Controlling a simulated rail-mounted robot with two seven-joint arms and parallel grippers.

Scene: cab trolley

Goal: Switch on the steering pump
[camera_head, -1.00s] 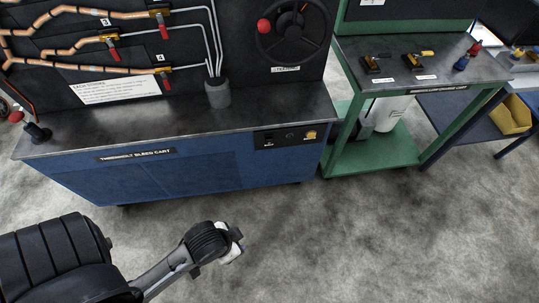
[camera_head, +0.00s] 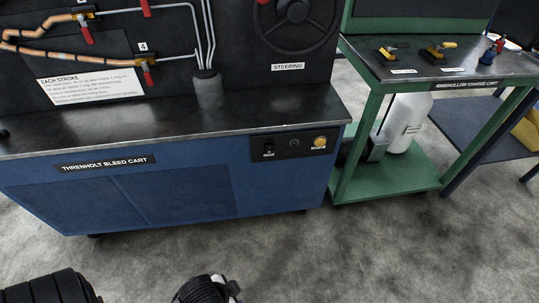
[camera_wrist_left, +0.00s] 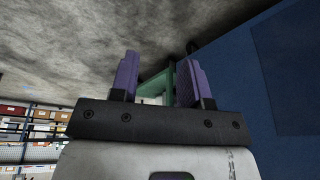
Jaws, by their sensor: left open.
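The blue Threnholt bleed cart (camera_head: 150,195) stands in front of me. A black control panel (camera_head: 279,152) is on the right of its front face. The panel carries a small black switch (camera_head: 268,145), a dark round fitting (camera_head: 294,142) and a yellow knob (camera_head: 320,142). The switch's position is too small to tell. A dark steering wheel (camera_head: 292,10) is above, over a STEERING label (camera_head: 288,67). My left gripper (camera_wrist_left: 160,78) is open and empty, with purple-lined fingers. In the head view my left arm shows at the bottom edge, below and apart from the cart.
Copper pipes with red-handled valves (camera_head: 149,76) and a grey cylinder (camera_head: 208,90) are on the bleed cart. A green cart (camera_head: 385,178) stands close on its right, with a white tank (camera_head: 408,122) on its shelf. The floor (camera_head: 330,260) before the carts is clear.

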